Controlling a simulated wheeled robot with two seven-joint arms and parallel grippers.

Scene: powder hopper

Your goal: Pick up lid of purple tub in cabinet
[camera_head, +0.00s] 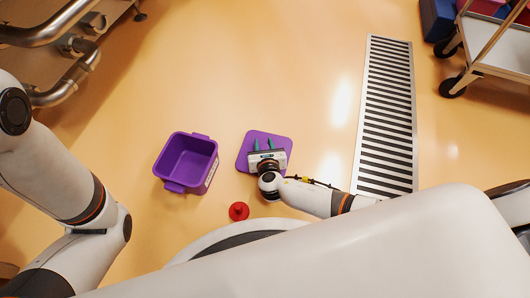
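The purple tub (204,186) stands on the floor left of centre, with its top open and its inside visible. Its purple lid (283,145), a flat rounded square, is to the right of the tub and apart from it. My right gripper (264,144) is over the lid, its two greenish fingers spread apart with purple lid showing between them. The gripper body hides part of the lid's near side. I cannot tell whether the fingers touch the lid. My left arm shows at the left, but its gripper is outside the view. No cabinet can be made out.
A small red knob-like object (239,211) lies on the floor below the tub and lid. A striped floor grate (387,115) runs along the right. A wheeled cart (500,50) stands at upper right, and metal pipework (45,30) at upper left. The upper middle floor is clear.

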